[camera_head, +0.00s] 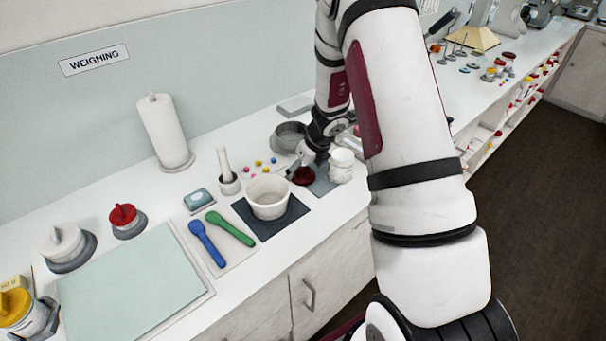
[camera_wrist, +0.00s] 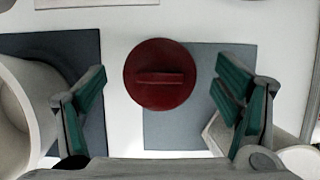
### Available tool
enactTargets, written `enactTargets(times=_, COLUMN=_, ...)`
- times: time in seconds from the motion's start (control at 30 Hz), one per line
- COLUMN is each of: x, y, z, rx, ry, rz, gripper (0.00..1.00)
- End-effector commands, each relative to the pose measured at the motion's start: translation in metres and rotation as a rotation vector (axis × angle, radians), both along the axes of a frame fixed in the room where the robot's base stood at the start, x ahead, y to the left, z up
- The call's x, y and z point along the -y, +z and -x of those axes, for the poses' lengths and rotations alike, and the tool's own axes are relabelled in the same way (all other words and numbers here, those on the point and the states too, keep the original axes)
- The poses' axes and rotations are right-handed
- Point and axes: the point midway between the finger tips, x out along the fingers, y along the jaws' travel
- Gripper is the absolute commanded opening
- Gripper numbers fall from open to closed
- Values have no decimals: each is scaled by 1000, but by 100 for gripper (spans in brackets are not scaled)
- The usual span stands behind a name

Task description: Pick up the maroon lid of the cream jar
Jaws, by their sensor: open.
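The maroon lid (camera_wrist: 160,88) is a round disc with a raised bar handle across its top. In the wrist view it lies between my open fingers, partly on a grey mat (camera_wrist: 190,132) and partly on the white counter. In the head view the lid (camera_head: 303,176) lies just beneath my gripper (camera_head: 300,162). In the wrist view my gripper (camera_wrist: 162,112) has its two green-padded fingers spread wide, one on each side of the lid and apart from it. A white jar (camera_head: 341,166) stands to the right of the lid; I cannot tell whether it is the cream jar.
A large white mortar-like bowl (camera_head: 268,196) stands on a dark mat close to the left; its wall (camera_wrist: 28,110) is beside my left finger. A grey round pan (camera_head: 288,138) is behind. Blue (camera_head: 207,242) and green (camera_head: 230,229) spoons lie further left.

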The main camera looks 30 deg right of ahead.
Motion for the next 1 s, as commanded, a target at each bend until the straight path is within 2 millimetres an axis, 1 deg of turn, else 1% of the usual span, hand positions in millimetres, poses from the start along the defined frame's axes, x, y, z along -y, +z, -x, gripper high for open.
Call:
enactTargets(times=0.1, x=-1, y=-7, z=-3, rx=0, ry=-1, rz=0, gripper=84)
enactTargets(times=0.33, x=-1, y=-7, z=-3, rx=1, ry=0, rz=0, gripper=84)
enactTargets(times=0.37, x=-1, y=-7, z=-3, rx=1, ry=0, rz=0, gripper=79)
enactTargets(times=0.4, x=-1, y=-7, z=-3, rx=1, ry=0, rz=0, gripper=70)
enactTargets(times=0.43, x=-1, y=-7, z=-3, rx=1, ry=0, rz=0, gripper=64)
enactTargets(times=0.5, x=-1, y=-7, z=-3, rx=1, ry=0, rz=0, gripper=53)
enactTargets(times=0.87, x=-1, y=-8, z=-3, rx=0, ry=0, rz=-1, gripper=52)
enactTargets(times=1.0, x=-2, y=-5, z=-3, rx=1, ry=1, rz=-2, gripper=52)
